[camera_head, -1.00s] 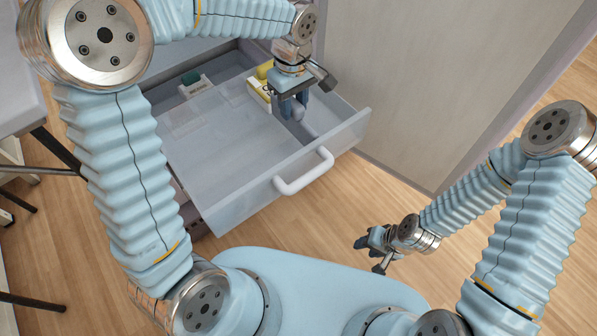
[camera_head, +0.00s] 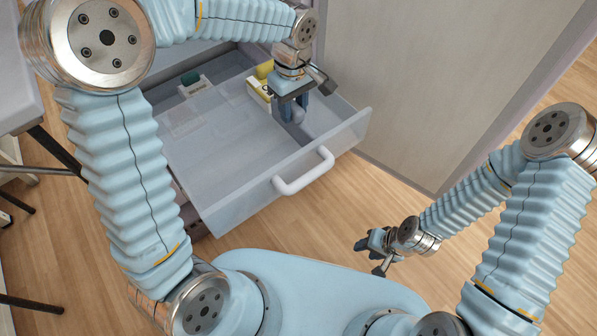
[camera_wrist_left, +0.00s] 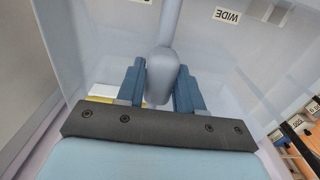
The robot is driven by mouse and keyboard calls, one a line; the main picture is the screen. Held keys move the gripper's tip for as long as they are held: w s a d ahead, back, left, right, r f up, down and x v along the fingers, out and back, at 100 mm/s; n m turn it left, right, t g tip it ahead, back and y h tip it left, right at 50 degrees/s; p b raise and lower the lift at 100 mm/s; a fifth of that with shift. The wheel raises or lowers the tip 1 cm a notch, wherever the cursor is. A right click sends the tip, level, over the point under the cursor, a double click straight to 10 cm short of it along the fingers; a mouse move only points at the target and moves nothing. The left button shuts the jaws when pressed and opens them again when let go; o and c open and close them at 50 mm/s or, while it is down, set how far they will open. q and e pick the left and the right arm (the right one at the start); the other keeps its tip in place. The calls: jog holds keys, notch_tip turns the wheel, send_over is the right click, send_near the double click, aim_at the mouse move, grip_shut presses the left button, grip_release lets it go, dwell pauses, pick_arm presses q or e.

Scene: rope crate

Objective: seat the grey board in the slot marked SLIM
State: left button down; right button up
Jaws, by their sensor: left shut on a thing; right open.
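My left gripper (camera_head: 292,108) is over the right end of the open drawer (camera_head: 240,200), near its front wall. It is shut on a grey piece with a rounded end, which I take as the grey board (camera_wrist_left: 161,76). In the left wrist view the piece sits between the two blue fingers, and a narrow grey bar runs up from it. Its lower part and the floor of any slot are hidden. A label reading WIDE (camera_wrist_left: 228,15) shows in the wrist view. I cannot make out a SLIM label. My right gripper (camera_head: 368,245) is open and empty, outside the drawer.
A yellow and white item (camera_head: 259,90) lies in the drawer beside the left gripper. A dark green item with a white label (camera_head: 193,82) is at the back. The drawer's white handle (camera_head: 304,172) faces me. The drawer's middle looks clear.

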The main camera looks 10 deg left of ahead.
pick_arm(q)
jog(key=shift+f+b, duration=0.6)
jog(key=shift+f, duration=0.25)
pick_arm(e)
jog(key=shift+f, duration=0.65)
pick_arm(q)
jog(key=c, duration=0.6)
grip_release()
jog(key=shift+c, duration=0.2)
jog(key=shift+r, duration=0.6)
notch_tip(320, 180, up, 13)
jog(key=p, duration=0.2)
jog(key=shift+f, duration=0.2)
pick_arm(e)
jog(key=shift+w+d+r, duration=0.15)
jog(key=shift+d+r, duration=0.15)
jog(key=shift+r, duration=0.35)
jog(key=shift+w+d+r, duration=0.1)
jog(key=shift+d+r, duration=0.2)
jog(key=shift+r, duration=0.3)
